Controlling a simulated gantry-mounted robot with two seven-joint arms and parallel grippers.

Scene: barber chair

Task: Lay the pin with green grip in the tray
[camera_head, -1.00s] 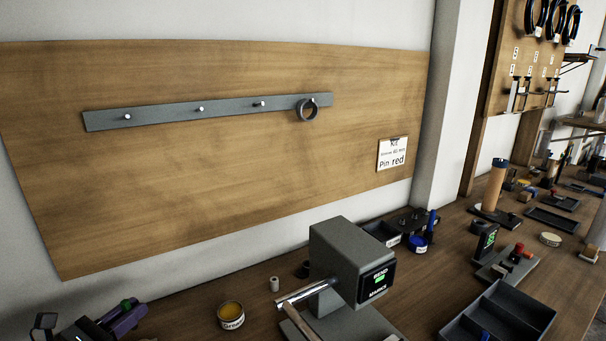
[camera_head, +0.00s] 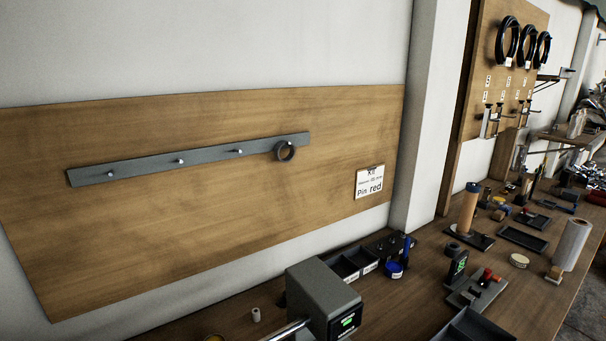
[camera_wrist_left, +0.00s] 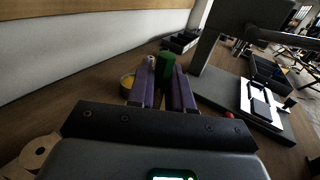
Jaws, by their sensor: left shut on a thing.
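The pin with green grip (camera_wrist_left: 165,67) shows in the left wrist view as a dark green cylinder standing up between two purple fingers. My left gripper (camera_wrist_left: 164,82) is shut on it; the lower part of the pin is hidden. In the head view neither this gripper nor the pin shows. A dark grey tray (camera_head: 474,328) with raised walls is cut off at the bottom right of the head view. A dark tray-like container (camera_wrist_left: 270,72) shows at the right in the left wrist view. My right gripper is not in view.
A grey machine with a display (camera_head: 325,300) stands on the bench, left of the tray; its upright (camera_wrist_left: 206,50) is right of my left gripper. A tin (camera_wrist_left: 127,82) is just left of the fingers. Small dark bins (camera_head: 352,264) stand near the wall.

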